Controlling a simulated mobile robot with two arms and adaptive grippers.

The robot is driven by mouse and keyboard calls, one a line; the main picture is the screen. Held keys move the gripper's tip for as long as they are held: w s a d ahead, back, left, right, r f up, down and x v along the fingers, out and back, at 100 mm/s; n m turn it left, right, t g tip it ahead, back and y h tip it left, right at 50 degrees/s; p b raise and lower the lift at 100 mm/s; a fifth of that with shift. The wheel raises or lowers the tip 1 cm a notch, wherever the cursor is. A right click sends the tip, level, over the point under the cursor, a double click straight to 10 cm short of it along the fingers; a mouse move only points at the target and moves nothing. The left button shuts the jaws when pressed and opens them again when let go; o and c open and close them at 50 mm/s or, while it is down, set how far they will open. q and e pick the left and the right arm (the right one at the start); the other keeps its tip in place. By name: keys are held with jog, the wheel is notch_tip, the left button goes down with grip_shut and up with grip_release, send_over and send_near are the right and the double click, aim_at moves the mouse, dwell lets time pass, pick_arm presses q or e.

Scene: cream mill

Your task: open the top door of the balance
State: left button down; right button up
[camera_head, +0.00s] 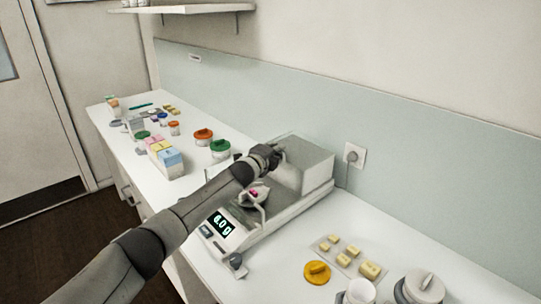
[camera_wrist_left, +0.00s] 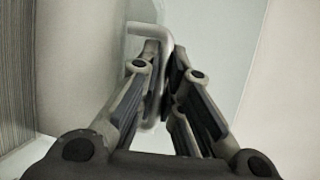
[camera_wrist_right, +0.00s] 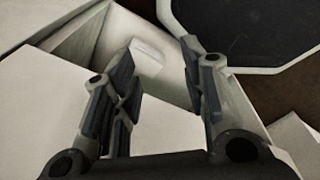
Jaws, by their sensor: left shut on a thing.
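The balance (camera_head: 222,238) stands on the white counter, with a lit display reading about 6.0 g. Its boxy grey-white draft shield (camera_head: 308,160) is at the back. My left arm crosses in front of the balance, and my left gripper (camera_head: 268,155) is at the upper left of the shield. In the left wrist view the left gripper (camera_wrist_left: 165,62) is shut on a pale bent handle (camera_wrist_left: 152,32). My arm hides part of the shield, so how far the top door stands open is unclear. My right gripper (camera_wrist_right: 158,65) is open and empty.
A tray of yellow pieces (camera_head: 347,255), an orange-yellow lid (camera_head: 317,271) and white jars (camera_head: 420,285) are right of the balance. Jars with orange lids (camera_head: 203,134) and pastel boxes (camera_head: 165,158) stand left. A wall socket (camera_head: 353,155) with a cable is behind.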

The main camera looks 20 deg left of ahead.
pick_arm(q)
jog(key=shift+w, duration=0.1)
dwell(0.3)
jog(key=c, duration=1.9)
grip_release()
jog(key=shift+o, duration=0.2)
jog(key=v, duration=1.2)
jog(key=shift+f, duration=0.1)
